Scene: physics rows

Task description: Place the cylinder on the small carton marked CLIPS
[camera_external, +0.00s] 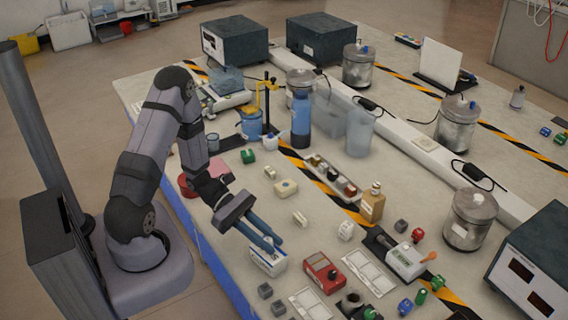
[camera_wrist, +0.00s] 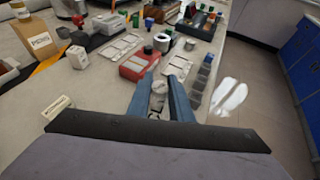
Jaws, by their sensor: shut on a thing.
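My gripper (camera_external: 274,246) reaches over the bench's front part, with its two blue fingers pointing forward and down. In the wrist view the fingers (camera_wrist: 161,78) are shut on a small grey-white piece, which I take to be the cylinder (camera_wrist: 158,90). The cylinder is hidden by the fingers in the external view. A small white and blue carton (camera_external: 268,263) stands directly under the fingertips in the external view. Its lettering is too small to read. I cannot tell whether the cylinder touches the carton's top.
A red device (camera_external: 323,272) stands just right of the carton and also shows in the wrist view (camera_wrist: 138,62). Small grey blocks (camera_external: 265,291) lie in front. A cream block (camera_external: 299,218) lies behind.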

